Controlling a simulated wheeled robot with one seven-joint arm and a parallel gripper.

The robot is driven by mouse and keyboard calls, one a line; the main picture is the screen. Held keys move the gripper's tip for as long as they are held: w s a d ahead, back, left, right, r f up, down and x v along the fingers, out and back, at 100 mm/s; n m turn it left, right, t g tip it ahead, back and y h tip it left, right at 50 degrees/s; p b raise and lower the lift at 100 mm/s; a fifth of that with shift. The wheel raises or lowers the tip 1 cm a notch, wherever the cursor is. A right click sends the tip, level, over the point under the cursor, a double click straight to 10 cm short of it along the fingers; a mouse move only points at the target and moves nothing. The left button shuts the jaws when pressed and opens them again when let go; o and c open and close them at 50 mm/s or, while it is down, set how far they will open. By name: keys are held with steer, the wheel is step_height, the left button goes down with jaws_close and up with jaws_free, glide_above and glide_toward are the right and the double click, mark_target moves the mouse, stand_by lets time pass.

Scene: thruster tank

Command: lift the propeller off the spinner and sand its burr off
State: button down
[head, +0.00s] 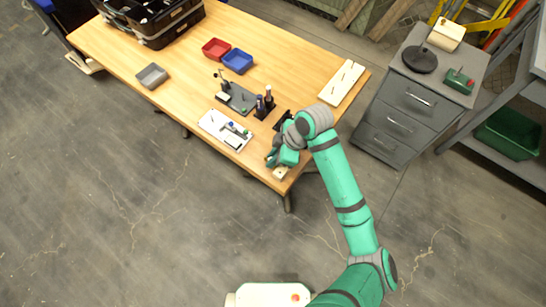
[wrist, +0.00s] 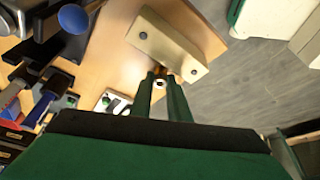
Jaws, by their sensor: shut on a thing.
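My gripper (head: 284,158) is over the front right corner of the wooden table, beside a small pale block. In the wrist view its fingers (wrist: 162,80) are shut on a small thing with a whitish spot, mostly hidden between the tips. I cannot tell whether this is the propeller. The pale block (wrist: 166,42) has two dark round spots and lies just beyond the fingertips; I cannot tell whether they touch. A dark grey plate (head: 238,98) with upright parts and a white plate (head: 213,122) with a dark device stand left of my gripper. I cannot tell which holds the spinner.
A red bin (head: 215,48), a blue bin (head: 238,62) and a grey bin (head: 152,76) are on the table (head: 185,98). A pegged pale board (head: 342,82) lies at the right edge. A grey cabinet (head: 392,125) stands right.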

steer(key=shift+d, duration=0.2)
steer(key=shift+w+d, duration=0.35)
steer(key=shift+w, duration=0.25)
steer(key=shift+w+d, duration=0.1)
steer(key=shift+w, duration=0.1)
steer(key=shift+w+d, duration=0.15)
steer(key=shift+w, duration=0.2)
steer(key=shift+w+d, duration=0.1)
steer(key=shift+w, duration=0.1)
steer(key=shift+w+d, duration=0.25)
steer(key=shift+w, duration=0.1)
steer(key=shift+s, duration=0.1)
steer(key=shift+s+a, duration=0.35)
steer(key=shift+s, duration=0.15)
steer(key=shift+s+a, duration=0.15)
steer(key=shift+s, duration=0.05)
